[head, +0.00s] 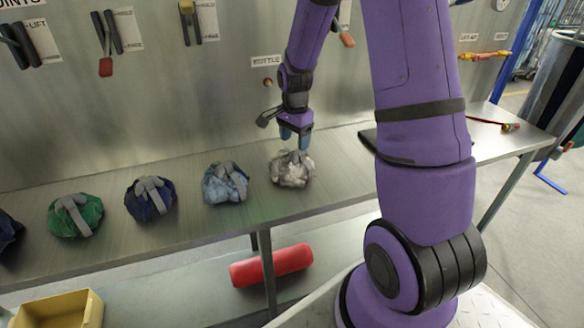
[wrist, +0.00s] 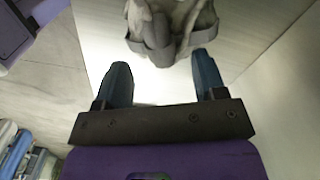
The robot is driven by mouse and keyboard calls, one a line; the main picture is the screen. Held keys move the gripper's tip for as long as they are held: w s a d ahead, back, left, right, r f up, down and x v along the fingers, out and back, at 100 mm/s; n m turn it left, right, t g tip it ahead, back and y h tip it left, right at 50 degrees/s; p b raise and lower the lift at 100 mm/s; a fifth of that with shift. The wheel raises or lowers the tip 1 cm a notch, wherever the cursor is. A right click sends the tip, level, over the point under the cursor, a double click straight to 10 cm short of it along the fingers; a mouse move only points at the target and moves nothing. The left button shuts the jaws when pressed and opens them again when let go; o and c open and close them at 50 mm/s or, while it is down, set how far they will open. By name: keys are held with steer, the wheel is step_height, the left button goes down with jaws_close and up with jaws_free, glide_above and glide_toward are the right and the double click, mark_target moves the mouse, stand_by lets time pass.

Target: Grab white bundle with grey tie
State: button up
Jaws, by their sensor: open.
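The white bundle with a grey tie (head: 291,170) sits on the metal bench, at the right end of a row of bundles. In the wrist view the bundle (wrist: 172,22) shows at the top, partly cut off by the frame edge, with its grey straps facing the fingers. My gripper (head: 296,143) is just above the bundle in the head view, pointing down. In the wrist view my gripper (wrist: 162,80) has its two blue fingers wide apart. The bundle lies beyond the fingertips, roughly in line with the gap. Nothing is between the fingers.
A light blue bundle (head: 225,183), a dark blue bundle (head: 150,198) and a green bundle (head: 75,215) lie to the left on the bench (head: 340,165). A red roll (head: 271,265) and yellow bin (head: 58,311) are lower. The metal back panel (head: 160,90) stands behind.

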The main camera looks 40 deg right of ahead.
mark_target(296, 152)
steer(key=shift+d+f, duration=0.1)
steer(key=shift+f, duration=2.5)
steer(key=shift+c, duration=0.2)
jaws_close()
